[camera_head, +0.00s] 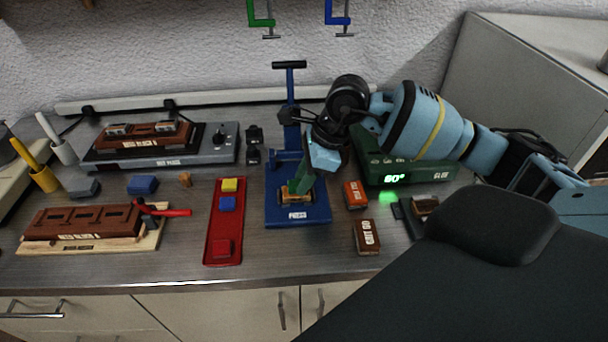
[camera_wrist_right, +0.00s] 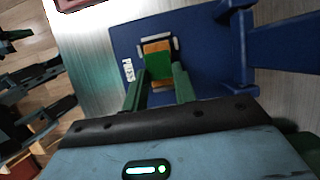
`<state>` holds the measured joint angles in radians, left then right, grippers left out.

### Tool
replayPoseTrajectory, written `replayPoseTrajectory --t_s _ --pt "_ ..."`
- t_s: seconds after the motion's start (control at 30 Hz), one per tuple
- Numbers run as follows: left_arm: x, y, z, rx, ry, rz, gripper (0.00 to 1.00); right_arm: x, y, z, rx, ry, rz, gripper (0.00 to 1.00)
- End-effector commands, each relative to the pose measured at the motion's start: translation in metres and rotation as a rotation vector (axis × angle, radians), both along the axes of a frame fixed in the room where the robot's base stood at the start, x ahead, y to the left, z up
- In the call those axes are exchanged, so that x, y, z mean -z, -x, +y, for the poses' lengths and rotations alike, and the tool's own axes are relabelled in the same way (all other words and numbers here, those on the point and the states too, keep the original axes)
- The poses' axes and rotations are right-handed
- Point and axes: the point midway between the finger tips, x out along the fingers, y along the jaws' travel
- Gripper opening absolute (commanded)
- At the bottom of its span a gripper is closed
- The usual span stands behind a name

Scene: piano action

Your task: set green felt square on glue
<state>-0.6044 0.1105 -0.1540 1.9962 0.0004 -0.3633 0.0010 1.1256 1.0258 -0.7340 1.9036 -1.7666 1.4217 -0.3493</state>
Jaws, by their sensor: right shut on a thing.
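My right gripper (camera_head: 298,186) points down over the blue press (camera_head: 312,215), with its green fingers shut on the green felt square. In the right wrist view the green felt square (camera_wrist_right: 158,66) shows between the fingertips (camera_wrist_right: 158,82). It lies over the middle of an orange-brown wooden block (camera_wrist_right: 156,46) in a pale holder on the press base, with block showing at both ends. In the head view the block (camera_head: 290,198) is partly hidden by the fingers. The glue is not visible, and I cannot tell whether the felt touches the block. My left gripper is not in view.
A red tray (camera_head: 222,258) with yellow, blue and red blocks is left of the press. An orange-red box (camera_head: 355,194), a brown grit block (camera_head: 367,237) and a green glue unit (camera_head: 410,170) reading 60° are on the right. The press's column stands behind the gripper.

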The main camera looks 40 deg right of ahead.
Motion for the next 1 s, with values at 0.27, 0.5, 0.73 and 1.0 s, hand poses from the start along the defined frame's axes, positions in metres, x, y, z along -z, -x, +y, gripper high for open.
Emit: replayPoseTrajectory --t_s 0.27,0.5,0.73,1.0 --pt "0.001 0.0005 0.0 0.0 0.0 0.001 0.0 0.0033 0.0001 -0.0001 0.0 0.0 0.0 0.07" --pt "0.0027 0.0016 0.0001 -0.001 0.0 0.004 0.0 0.0057 0.0001 -0.0001 0.0 0.0 0.0 0.07" --pt "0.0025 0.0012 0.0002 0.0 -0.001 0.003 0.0 0.0051 0.0 -0.0002 0.0 0.0 0.0 0.53" --pt "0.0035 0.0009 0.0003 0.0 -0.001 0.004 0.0 0.0051 0.0 -0.0002 0.0 0.0 0.0 0.53"
